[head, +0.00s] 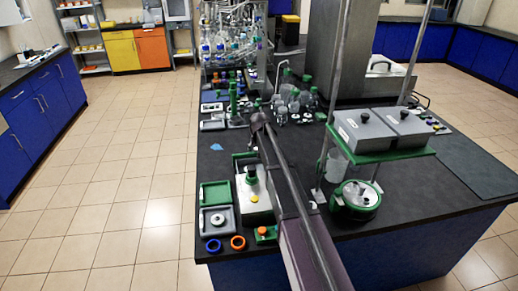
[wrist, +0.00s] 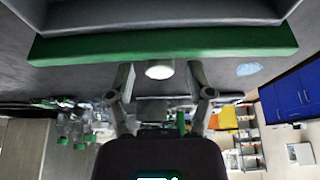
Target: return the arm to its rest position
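My arm (head: 290,190) reaches from the bottom of the head view over the black bench, and its far bend (head: 259,122) is above the bench's middle. I cannot make out my gripper in the head view. In the wrist view my gripper (wrist: 161,72) has its two fingers spread apart, with nothing held between them. A pale round piece (wrist: 160,70) shows between the fingertips, with gaps on both sides; I cannot tell how far beyond them it is. A green-edged slab (wrist: 165,44) with a grey body crosses the top of that view, close to the fingertips.
The bench (head: 350,245) holds a green-framed device (head: 254,196), glassware (head: 295,100) and a green shelf (head: 380,153) carrying grey boxes (head: 385,130) between metal posts. Tiled floor (head: 130,200) at left is clear.

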